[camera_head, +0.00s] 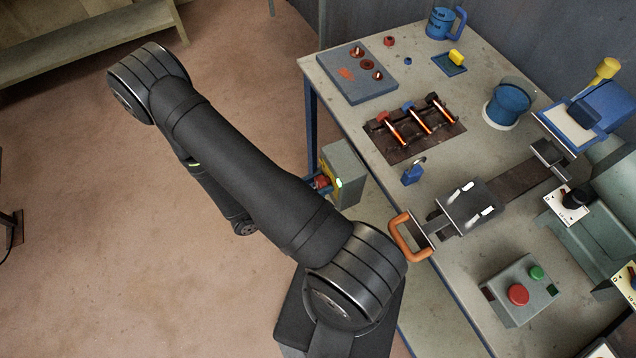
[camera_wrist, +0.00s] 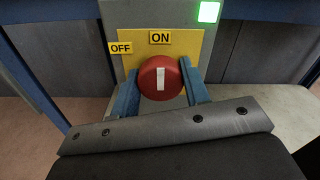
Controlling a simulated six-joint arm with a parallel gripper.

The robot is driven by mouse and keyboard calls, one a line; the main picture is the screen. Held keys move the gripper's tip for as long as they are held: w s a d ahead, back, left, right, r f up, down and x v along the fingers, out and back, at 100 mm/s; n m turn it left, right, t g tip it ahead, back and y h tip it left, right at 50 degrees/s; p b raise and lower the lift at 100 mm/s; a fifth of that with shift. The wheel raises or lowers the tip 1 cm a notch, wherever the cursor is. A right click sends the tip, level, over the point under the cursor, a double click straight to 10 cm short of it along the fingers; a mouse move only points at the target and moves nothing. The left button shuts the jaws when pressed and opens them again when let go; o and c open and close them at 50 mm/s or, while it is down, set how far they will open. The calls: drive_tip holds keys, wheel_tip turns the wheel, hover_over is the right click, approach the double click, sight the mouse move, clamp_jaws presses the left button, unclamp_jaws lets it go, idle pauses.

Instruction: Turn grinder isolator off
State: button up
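The isolator is a grey box (camera_head: 346,168) at the left side of the bench, with a lit green light. In the wrist view it has a yellow plate (camera_wrist: 188,48) marked OFF at the left and ON at the top. Its round red knob (camera_wrist: 161,78) has a white bar that stands upright, toward ON. My gripper (camera_wrist: 161,85) has its two blue fingers on either side of the knob, one left and one right. I cannot tell whether they press on it.
The bench (camera_head: 440,75) carries a blue padlock (camera_head: 413,172), an orange handle (camera_head: 408,238), a box with red and green buttons (camera_head: 520,290) and a blue mug (camera_head: 441,22). The bench edge and blue leg are close to the isolator. The floor to the left is clear.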

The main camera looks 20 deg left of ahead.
drive_tip(key=shift+n, duration=0.4)
drive_tip(key=n, duration=0.3)
drive_tip(key=shift+n, duration=0.4)
drive_tip(key=n, duration=0.4)
drive_tip(key=shift+n, duration=0.3)
drive_tip(key=n, duration=0.4)
drive_tip(key=shift+f, duration=0.1)
drive_tip(key=n, duration=0.4)
drive_tip(key=shift+a+n, duration=0.1)
drive_tip(key=shift+n, duration=0.2)
drive_tip(key=o, duration=1)
